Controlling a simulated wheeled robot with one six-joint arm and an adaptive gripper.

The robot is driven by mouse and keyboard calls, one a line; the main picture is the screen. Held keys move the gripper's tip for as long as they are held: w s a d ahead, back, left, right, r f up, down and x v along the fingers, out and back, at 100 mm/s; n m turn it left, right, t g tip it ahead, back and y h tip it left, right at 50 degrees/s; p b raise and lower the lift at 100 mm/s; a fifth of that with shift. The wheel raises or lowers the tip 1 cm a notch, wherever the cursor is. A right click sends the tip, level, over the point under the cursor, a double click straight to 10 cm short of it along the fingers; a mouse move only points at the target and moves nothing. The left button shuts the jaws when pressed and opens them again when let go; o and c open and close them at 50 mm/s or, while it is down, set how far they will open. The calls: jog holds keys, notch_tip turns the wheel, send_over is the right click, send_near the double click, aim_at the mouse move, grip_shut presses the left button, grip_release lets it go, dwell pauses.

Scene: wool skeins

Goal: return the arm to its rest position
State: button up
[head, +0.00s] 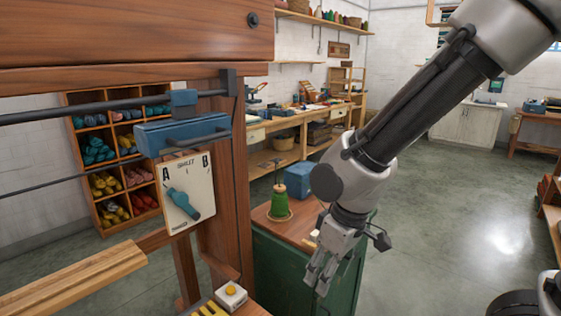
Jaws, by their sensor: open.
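My arm comes down from the upper right in the head view, and my gripper (318,282) hangs at its end, pointing downward. Its fingers are apart and nothing shows between them. The gripper is in front of the green cabinet (283,277) with the wooden top. I cannot tell how far it is from the cabinet.
A wooden loom frame (222,185) with a lettered switch plate (176,205) and teal lever (183,204) stands close at left. Skein shelves (100,180) stand behind.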

jog(key=s+d+r+m+t+h, duration=0.1)
jog(key=d+r+m, duration=0.3)
jog(key=d, duration=0.9)
jog(key=s+d+r+m+t+h, duration=0.1)
jog(key=s+d+r+m, duration=0.3)
jog(key=d+r, duration=0.7)
jog(key=d+m+t, duration=0.1)
jog(key=d, duration=0.2)
jog(key=shift+r+m, duration=0.25)
jog(key=shift+m, duration=0.05)
